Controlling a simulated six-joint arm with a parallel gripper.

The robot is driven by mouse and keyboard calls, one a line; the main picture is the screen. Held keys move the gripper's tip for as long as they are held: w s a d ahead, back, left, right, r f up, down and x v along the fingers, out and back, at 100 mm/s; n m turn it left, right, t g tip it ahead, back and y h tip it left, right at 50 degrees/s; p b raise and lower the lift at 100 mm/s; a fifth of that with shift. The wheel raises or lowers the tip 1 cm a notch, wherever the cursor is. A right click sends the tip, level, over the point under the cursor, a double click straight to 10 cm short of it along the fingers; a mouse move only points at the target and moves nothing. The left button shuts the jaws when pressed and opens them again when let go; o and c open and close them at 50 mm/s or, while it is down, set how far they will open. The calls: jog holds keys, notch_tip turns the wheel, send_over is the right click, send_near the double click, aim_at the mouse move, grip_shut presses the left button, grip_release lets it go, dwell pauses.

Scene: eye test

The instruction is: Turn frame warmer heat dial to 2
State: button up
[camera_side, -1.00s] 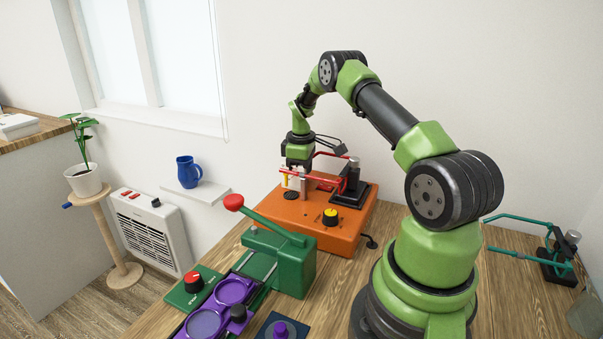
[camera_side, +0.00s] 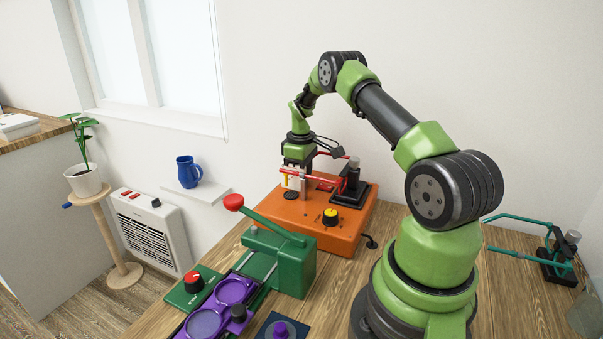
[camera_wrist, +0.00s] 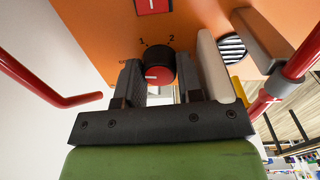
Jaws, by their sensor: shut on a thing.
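The heat dial (camera_wrist: 158,66) is a black round knob with a red front bearing a short white line, on the orange frame warmer (camera_wrist: 102,36). Marks 1 and 2 are printed beside it, and a small mark on the left may be a 0. The exact number the line points to is unclear. My gripper (camera_wrist: 157,72) has its dark fingers on both sides of the dial, shut on it.
A green press (camera_side: 285,262) with a red-tipped lever stands in front. Right of the warmer the table holds my base.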

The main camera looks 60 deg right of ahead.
jog(key=m, duration=1.1)
jog(key=shift+m, duration=0.4)
jog(key=m, duration=1)
jog(key=shift+m+y, duration=0.3)
jog(key=shift+m, duration=0.1)
jog(key=o, duration=0.9)
